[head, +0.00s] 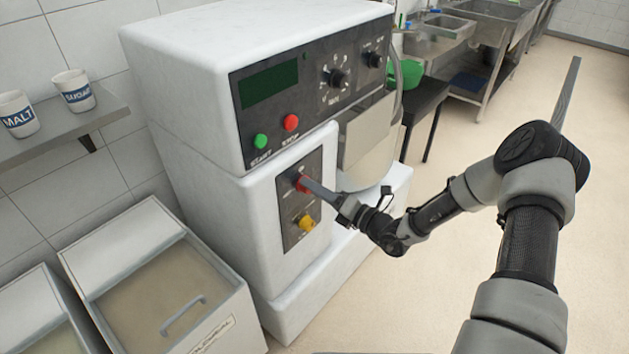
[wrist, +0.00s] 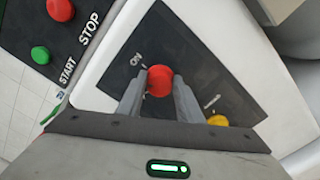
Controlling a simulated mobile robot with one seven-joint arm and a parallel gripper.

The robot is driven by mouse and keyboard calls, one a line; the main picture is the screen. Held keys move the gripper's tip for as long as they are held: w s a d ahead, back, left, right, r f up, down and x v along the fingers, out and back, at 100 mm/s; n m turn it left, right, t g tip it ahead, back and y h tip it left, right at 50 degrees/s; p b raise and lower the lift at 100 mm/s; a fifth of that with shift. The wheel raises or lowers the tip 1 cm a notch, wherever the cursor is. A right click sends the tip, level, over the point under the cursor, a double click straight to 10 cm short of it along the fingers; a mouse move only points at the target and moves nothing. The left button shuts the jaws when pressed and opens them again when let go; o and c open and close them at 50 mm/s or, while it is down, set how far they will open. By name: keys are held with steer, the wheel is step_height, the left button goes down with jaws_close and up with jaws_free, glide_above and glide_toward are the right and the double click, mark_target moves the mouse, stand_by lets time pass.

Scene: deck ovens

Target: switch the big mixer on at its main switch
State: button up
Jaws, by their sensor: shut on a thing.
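The big mixer (head: 190,60) is a white machine with a dark upper control panel (head: 318,68) and a smaller dark switch plate lower on its front. The red main switch knob (head: 301,183) sits at the top of that plate. In the wrist view the red knob (wrist: 159,81) lies between my two fingers, next to the word ON at its upper left. My gripper (wrist: 159,92) is shut on the red knob. A yellow knob (head: 306,223) sits below it and also shows in the wrist view (wrist: 217,120).
A green START button (head: 261,141) and a red STOP button (head: 291,122) are on the upper panel. A flour bin (head: 165,280) stands left of the mixer. A shelf with mugs (head: 75,91) is on the wall. The floor at the right is clear.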

steer(key=m+p, duration=0.3)
steer(key=m, duration=0.3)
steer(key=shift+m, duration=0.3)
stand_by(0.4)
steer(key=o, duration=1)
steer(key=shift+f, duration=0.1)
steer(key=shift+d, duration=0.1)
steer(key=v, duration=1.7)
steer(key=shift+s+d, duration=0.1)
steer(key=shift+s, duration=0.05)
